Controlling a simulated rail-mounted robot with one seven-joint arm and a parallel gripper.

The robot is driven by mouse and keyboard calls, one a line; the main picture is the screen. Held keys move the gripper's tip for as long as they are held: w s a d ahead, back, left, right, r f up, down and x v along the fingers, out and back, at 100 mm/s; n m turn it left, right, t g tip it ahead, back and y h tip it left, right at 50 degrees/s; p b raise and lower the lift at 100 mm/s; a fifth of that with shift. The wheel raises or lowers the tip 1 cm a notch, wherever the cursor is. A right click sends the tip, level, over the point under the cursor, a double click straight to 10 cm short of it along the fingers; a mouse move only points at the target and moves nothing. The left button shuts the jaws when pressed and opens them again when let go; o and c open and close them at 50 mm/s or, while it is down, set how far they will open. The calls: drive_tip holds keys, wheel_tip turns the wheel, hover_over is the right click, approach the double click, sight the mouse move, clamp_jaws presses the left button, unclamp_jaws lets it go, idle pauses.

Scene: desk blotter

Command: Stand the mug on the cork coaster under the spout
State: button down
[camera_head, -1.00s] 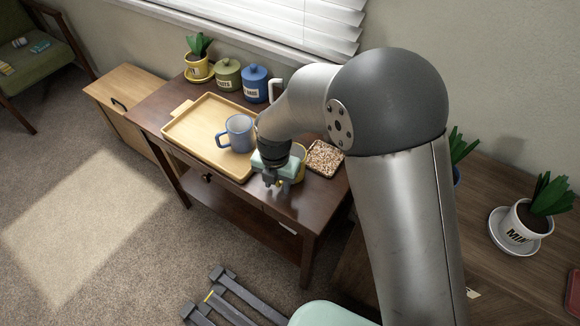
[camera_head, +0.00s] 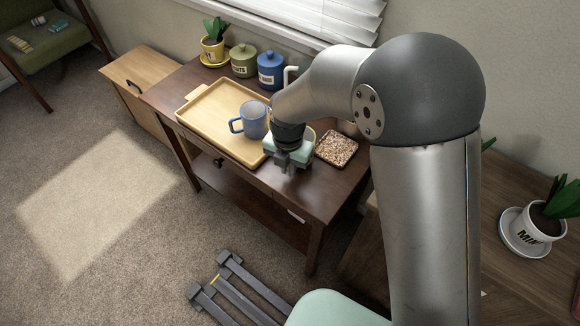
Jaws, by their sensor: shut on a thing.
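A blue mug (camera_head: 254,120) stands upright on the wooden tray, its handle to the left. My gripper (camera_head: 286,166) is low over the front of the dark table, to the right of the blue mug and apart from it. It is shut on a yellow-edged thing (camera_head: 313,131), mostly hidden behind the gripper; I cannot tell its full shape. A speckled brown square with a dark edge, which looks like the cork coaster (camera_head: 336,149), lies to the right of my gripper, bare where visible. A white bent tube (camera_head: 289,74), perhaps the spout, shows behind my arm; its lower part is hidden.
The tray (camera_head: 205,130) covers much of the table's left. Green (camera_head: 243,61) and blue (camera_head: 271,70) lidded canisters and a yellow potted plant (camera_head: 214,43) stand behind it. My arm hides the table's back right. A wooden cabinet (camera_head: 144,82) stands to the left.

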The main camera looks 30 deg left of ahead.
drive_tip(key=s+d+r, duration=0.9)
drive_tip(key=d+r, duration=0.2)
drive_tip(key=r, duration=0.1)
drive_tip(key=w+d+r+m+p, duration=0.2)
drive_tip(key=w+d+r+m, duration=0.1)
drive_tip(key=w+m, duration=0.85)
drive_tip(key=w+d+r+m+p, duration=0.3)
drive_tip(key=w+m, duration=0.6)
drive_tip(key=w, duration=0.5)
drive_tip(key=w+d+r+m+p, duration=0.2)
drive_tip(key=w+d+m, duration=1.2)
drive_tip(key=d, duration=0.1)
drive_tip(key=d+r+m+p, duration=0.1)
drive_tip(key=d+m, duration=0.1)
drive_tip(key=d, duration=0.5)
drive_tip(key=shift+s+d+r, duration=0.3)
drive_tip(key=shift+s+d, duration=0.1)
drive_tip(key=shift+m, duration=0.25)
